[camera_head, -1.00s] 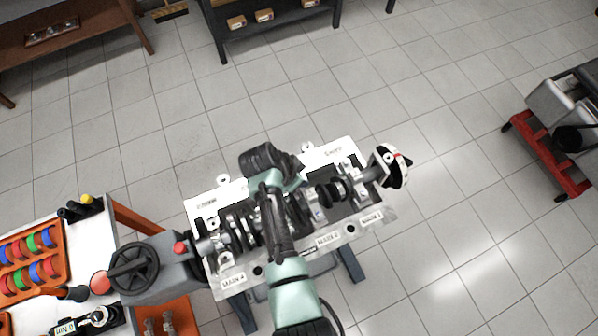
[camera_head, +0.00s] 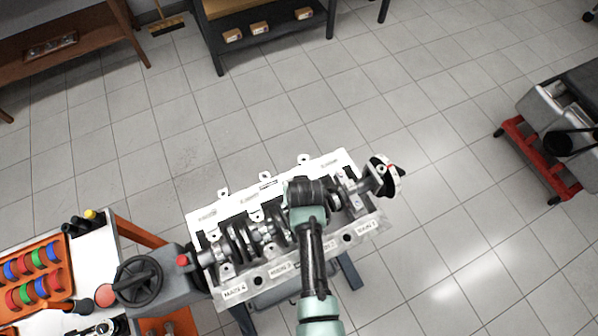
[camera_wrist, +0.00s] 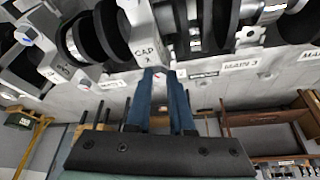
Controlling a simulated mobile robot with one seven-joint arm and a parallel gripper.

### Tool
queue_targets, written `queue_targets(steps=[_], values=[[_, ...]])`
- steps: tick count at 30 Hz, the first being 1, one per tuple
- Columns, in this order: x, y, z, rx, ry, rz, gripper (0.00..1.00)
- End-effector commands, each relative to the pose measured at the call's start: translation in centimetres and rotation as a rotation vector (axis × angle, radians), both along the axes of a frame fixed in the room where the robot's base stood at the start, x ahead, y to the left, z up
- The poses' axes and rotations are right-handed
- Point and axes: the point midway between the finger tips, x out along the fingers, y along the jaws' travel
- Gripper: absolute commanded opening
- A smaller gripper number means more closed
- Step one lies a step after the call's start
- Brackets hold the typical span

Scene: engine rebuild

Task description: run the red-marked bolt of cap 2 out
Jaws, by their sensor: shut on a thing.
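The engine block (camera_head: 262,284) lies open on its stand in the head view, with the crankshaft (camera_head: 240,243) across it. In the wrist view, a pale bearing cap (camera_wrist: 143,32) has a label reading CAP and a digit too blurred to read. My gripper (camera_wrist: 166,73) has its two blue fingers close together at the lower end of this cap. They are shut on a small bolt head (camera_wrist: 160,73), mostly hidden between the fingertips, with a faint reddish spot. In the head view my wrist covers the gripper and this cap.
Another cap (camera_wrist: 40,42) with coloured bolt marks sits to the left in the wrist view. A MAIN 3 label (camera_wrist: 243,64) is to the right. A black handwheel (camera_head: 138,281) stands left of the block, and a red trolley (camera_head: 540,160) far right.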

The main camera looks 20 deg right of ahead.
Motion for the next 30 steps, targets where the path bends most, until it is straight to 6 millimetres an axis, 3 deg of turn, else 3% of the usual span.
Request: queue_targets(steps=[15, 30], values=[[-0.6, -0.37, -0.84, 0.006, 0.015, 0.465, 0.0], [-0.65, -0.6, -0.76, 0.004, 0.018, 0.69, 0.0]])
